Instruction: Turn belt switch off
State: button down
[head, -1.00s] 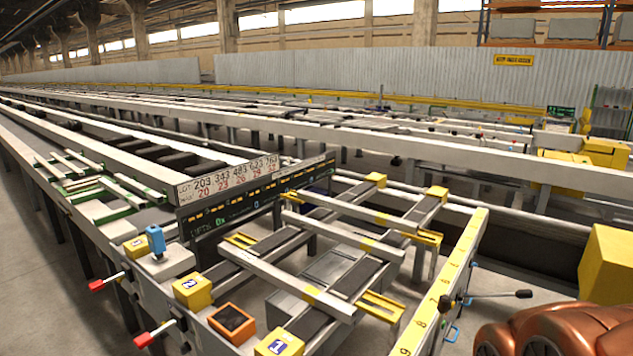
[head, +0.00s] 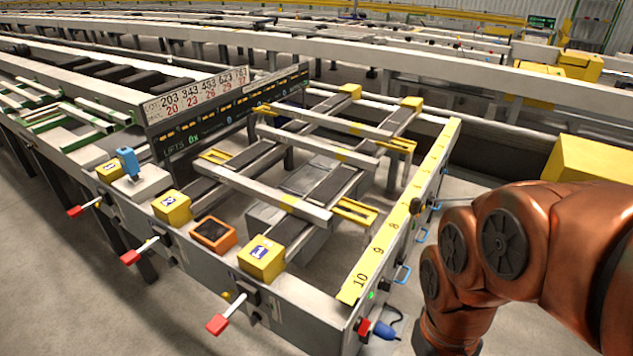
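The runout table's front end (head: 293,310) carries several controls, and I cannot tell which one is the belt switch. A blue lever (head: 128,161) stands upright on a grey box at the left corner. Red-handled levers stick out from the front side: one at the left (head: 76,211), one in the middle (head: 131,257) and one nearer (head: 217,324). A small red part (head: 363,327) and a blue plug-like part (head: 384,330) sit at the near right corner. My copper-coloured arm is at the right; my gripper is out of view.
Yellow numbered blocks (head: 262,258) and an orange-framed box (head: 213,233) sit along the front edge. A yellow numbered scale (head: 402,215) runs along the right edge. A sign board (head: 228,104) stands across the table. Grey floor (head: 60,310) is clear at the front left.

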aim_at(361, 326)
jog(key=z, duration=2.2)
jog(key=k, duration=0.65)
jog(key=u, duration=1.55)
